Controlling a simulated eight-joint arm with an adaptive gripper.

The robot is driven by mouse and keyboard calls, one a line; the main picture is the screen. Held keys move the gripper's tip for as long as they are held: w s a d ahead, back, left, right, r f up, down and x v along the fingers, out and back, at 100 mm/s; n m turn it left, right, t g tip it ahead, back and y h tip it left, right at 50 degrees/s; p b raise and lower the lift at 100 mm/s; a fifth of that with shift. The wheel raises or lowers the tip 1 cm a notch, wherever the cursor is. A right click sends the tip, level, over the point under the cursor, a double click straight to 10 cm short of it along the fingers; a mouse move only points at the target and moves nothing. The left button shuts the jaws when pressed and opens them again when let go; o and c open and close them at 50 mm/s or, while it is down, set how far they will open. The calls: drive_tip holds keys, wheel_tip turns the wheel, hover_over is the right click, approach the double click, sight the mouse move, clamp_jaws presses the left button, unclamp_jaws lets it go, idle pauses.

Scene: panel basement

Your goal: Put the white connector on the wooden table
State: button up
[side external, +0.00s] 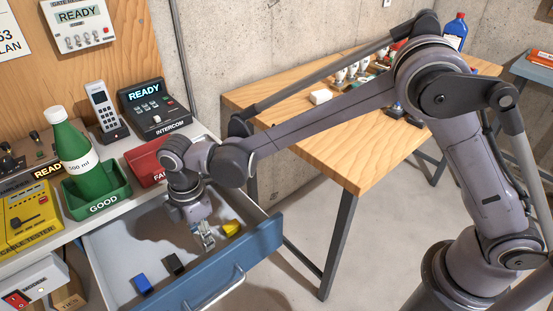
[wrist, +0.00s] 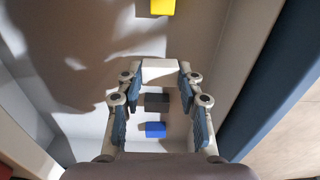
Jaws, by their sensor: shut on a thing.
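My gripper (side external: 205,238) reaches down into the open drawer (side external: 113,252). In the wrist view, the white connector (wrist: 160,70) lies between the tips of my gripper (wrist: 160,80), which is shut on it. In the side view, the fingers largely hide it. I cannot tell whether it touches the drawer floor. The wooden table (side external: 345,150) stands behind the drawer, to the right, with a white block (side external: 320,97) near its left side.
In the drawer are a yellow connector (side external: 232,228), a black connector (side external: 174,264) and a blue connector (side external: 142,284). The drawer's blue front (side external: 265,240) is a raised edge. Several small items stand at the table's back. Its front part is clear.

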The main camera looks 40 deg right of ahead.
drive_tip(key=shift+f, duration=1.2)
drive_tip(key=shift+f, duration=0.2)
drive_tip(key=o, duration=0.9)
drive_tip(key=shift+c, duration=0.2)
